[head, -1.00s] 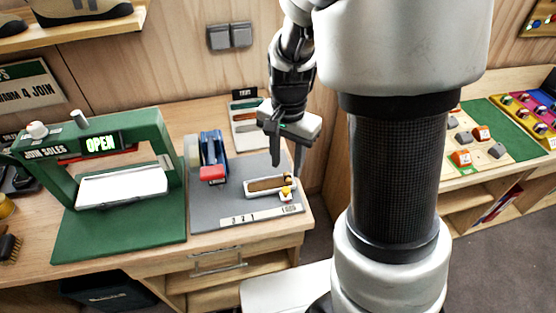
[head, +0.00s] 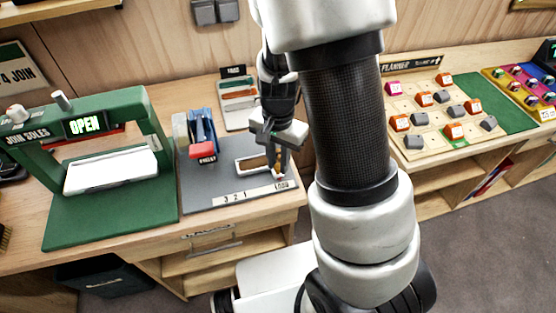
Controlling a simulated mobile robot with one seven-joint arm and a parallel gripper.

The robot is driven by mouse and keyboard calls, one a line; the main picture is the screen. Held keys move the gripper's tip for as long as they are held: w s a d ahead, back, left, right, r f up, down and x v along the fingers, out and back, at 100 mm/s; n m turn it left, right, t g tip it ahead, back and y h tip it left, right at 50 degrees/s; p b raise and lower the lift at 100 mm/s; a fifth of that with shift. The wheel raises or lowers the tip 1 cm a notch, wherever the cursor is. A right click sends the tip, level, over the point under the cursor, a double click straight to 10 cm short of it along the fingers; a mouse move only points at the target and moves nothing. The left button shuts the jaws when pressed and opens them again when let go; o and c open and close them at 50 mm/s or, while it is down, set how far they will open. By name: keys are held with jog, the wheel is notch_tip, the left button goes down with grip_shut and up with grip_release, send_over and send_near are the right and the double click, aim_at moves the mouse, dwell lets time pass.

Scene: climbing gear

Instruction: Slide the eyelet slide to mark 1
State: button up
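The eyelet slide (head: 244,164) is a pale-rimmed, shallow frame on a grey mat (head: 199,186), beside a blue and red press (head: 202,145). A small yellowish knob (head: 279,172) shows at its right end, near the LOAD mark. A pale strip (head: 236,197) in front carries the marks 3, 2, 1 and LOAD from left to right; mark 1 is left of the knob. My gripper (head: 277,168) points down at the slide's right end, its fingertips at the knob. The fingers partly hide the knob, so I cannot tell whether they grip it.
A green sole-joining press (head: 100,130) with a lit OPEN sign stands to the left. A small card stand (head: 238,100) is behind the mat. A planner board (head: 440,120) with several coloured blocks lies on the right bench. The drawer and shelves are below the desk edge.

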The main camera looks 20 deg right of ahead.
grip_shut()
jog(key=a+p, duration=0.2)
jog(key=a, duration=0.4)
jog(key=shift+a, duration=0.35)
jog(key=o, duration=0.6)
grip_release()
notch_tip(320, 180, up, 18)
jog(key=shift+f+p, duration=0.2)
jog(key=shift+p, duration=0.8)
jog(key=shift+c, duration=0.6)
